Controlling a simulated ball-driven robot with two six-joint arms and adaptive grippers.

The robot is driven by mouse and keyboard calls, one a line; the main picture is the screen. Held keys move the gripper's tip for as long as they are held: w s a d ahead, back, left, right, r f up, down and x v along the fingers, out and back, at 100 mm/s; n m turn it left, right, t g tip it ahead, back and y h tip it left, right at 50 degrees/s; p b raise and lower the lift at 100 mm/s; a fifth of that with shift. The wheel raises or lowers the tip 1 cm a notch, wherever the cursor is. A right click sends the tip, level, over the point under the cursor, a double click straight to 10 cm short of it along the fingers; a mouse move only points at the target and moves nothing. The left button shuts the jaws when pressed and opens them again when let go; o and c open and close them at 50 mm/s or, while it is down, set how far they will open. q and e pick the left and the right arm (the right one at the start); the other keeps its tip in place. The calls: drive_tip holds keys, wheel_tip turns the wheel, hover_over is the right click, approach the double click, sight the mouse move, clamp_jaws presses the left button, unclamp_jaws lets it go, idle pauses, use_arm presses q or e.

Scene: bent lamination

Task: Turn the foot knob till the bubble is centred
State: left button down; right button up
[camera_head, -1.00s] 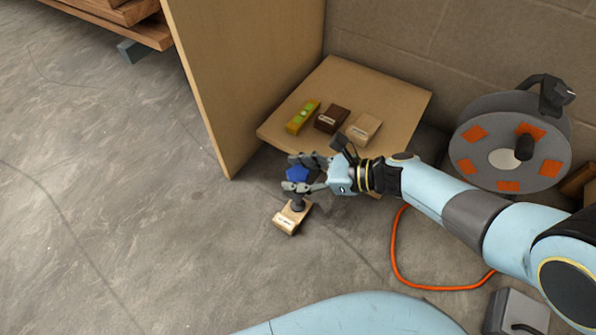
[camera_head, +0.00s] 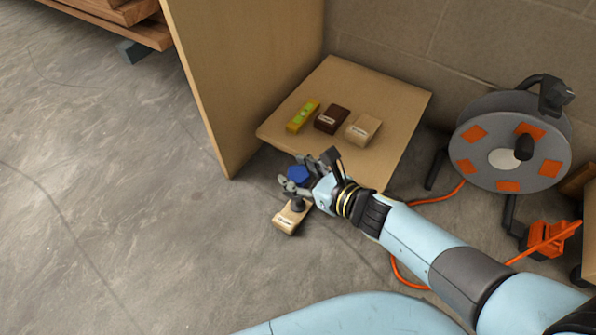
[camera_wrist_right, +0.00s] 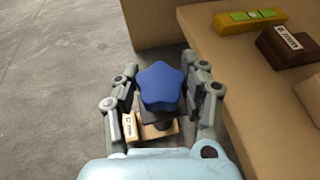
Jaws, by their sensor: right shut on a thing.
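The blue star-shaped foot knob (camera_head: 297,176) sits below the front edge of a low wooden platform (camera_head: 393,100). It also shows in the right wrist view (camera_wrist_right: 160,86), on a dark stem above a labelled wooden block (camera_wrist_right: 156,131). My right gripper (camera_head: 300,174) is shut on the knob, one finger on each side of it. The yellow level with a green vial (camera_head: 303,116) lies on the platform; its bubble is too small to place. My left gripper is not in view.
A dark brown block (camera_head: 332,119) and a light block (camera_head: 363,130) lie beside the level. A tall wooden panel (camera_head: 240,80) stands left of the platform. A cable reel (camera_head: 480,150) with an orange cable stands at right. The floor at left is clear.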

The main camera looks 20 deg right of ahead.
drive_tip(key=shift+s+f, duration=0.15)
drive_tip(key=shift+f, duration=0.05)
drive_tip(key=o, duration=1.2)
drive_tip(key=shift+r, duration=0.1)
drive_tip(key=v, duration=1.1)
drive_tip(key=shift+s+r, duration=0.2)
drive_tip(key=shift+s, duration=0.1)
drive_tip(key=shift+s+d, duration=0.1)
